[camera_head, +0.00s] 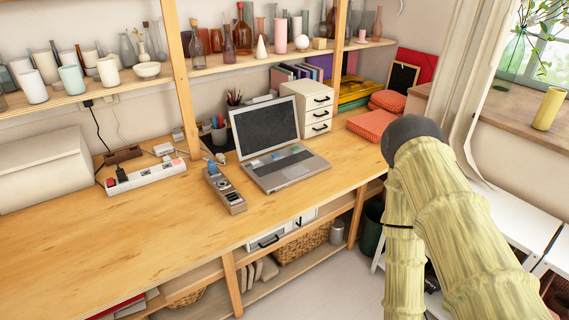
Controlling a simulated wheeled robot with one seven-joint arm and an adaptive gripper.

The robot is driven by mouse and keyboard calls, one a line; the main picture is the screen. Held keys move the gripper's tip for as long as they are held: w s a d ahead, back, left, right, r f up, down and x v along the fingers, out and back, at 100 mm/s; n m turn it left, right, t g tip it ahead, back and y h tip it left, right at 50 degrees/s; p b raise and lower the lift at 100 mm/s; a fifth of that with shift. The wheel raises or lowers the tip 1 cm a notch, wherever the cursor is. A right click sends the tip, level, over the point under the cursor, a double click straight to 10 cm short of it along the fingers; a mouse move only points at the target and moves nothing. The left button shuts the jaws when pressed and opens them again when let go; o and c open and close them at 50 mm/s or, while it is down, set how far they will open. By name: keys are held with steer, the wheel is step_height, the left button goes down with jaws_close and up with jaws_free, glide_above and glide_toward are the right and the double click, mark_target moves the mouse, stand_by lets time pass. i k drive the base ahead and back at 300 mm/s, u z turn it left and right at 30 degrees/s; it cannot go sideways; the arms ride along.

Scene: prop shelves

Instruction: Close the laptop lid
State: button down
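A silver-grey laptop (289,172) stands open on the wooden desk, in the middle of the head camera view. Its lid (265,126) is raised and leans slightly back, with a dark screen facing the front of the desk. Small blue and greenish items lie near the hinge on its keyboard side. My arm, in a yellowish cover with a dark grey joint, fills the lower right. My gripper does not show in this view.
A power strip (146,176) lies further left. The desk's front left (110,242) is clear.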

mark_target(268, 123)
steer(key=u, duration=0.05)
steer(key=k, duration=0.55)
steer(key=u, duration=0.35)
steer(key=i, duration=1.05)
steer(key=u, duration=0.6)
